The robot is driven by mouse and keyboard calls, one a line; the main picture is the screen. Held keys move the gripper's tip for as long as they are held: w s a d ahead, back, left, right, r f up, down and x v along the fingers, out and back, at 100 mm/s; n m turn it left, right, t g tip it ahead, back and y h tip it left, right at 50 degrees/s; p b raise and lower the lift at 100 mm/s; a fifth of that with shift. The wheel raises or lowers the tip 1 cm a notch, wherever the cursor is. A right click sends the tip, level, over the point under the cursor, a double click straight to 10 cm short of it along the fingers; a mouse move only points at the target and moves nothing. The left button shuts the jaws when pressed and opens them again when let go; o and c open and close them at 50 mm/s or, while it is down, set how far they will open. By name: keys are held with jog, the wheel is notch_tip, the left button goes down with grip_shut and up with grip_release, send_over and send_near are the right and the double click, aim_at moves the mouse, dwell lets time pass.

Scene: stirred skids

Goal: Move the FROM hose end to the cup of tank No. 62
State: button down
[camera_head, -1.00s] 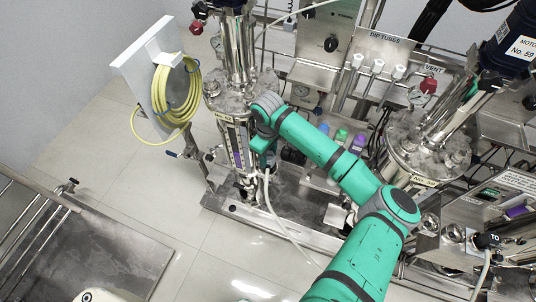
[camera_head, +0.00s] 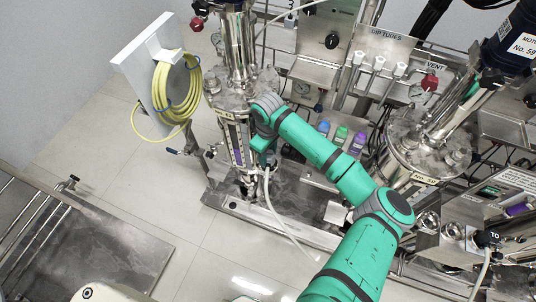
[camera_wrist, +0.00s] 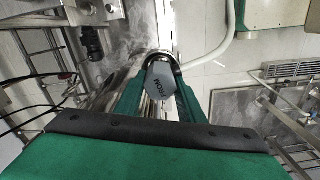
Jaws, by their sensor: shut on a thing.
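The FROM hose end (camera_wrist: 162,84) is a grey block marked FROM, held between the two green fingers of my gripper (camera_wrist: 160,92) in the wrist view. A round metal ring shows just beyond it; I cannot tell whether the block touches it. Its white hose (camera_wrist: 210,55) curves up and right, and in the head view the hose (camera_head: 270,205) hangs to the floor. In the head view my gripper (camera_head: 264,160) is at the lower right side of the left steel tank (camera_head: 232,95), whose number plate I cannot read. The cup there is mostly hidden.
The right tank (camera_head: 425,150) carries a No. 59 plate. The TO hose end (camera_head: 488,239) stands at the right panel, beside empty metal cups (camera_head: 453,231). A coiled yellow hose (camera_head: 178,95) hangs at left. Colored bottles (camera_head: 340,135) stand behind my arm.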

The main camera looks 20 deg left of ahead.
jog(key=shift+f, duration=0.3)
jog(key=shift+f, duration=0.1)
jog(key=c, duration=1.1)
grip_release()
notch_tip(320, 180, up, 24)
jog(key=shift+f, duration=0.15)
dwell(0.4)
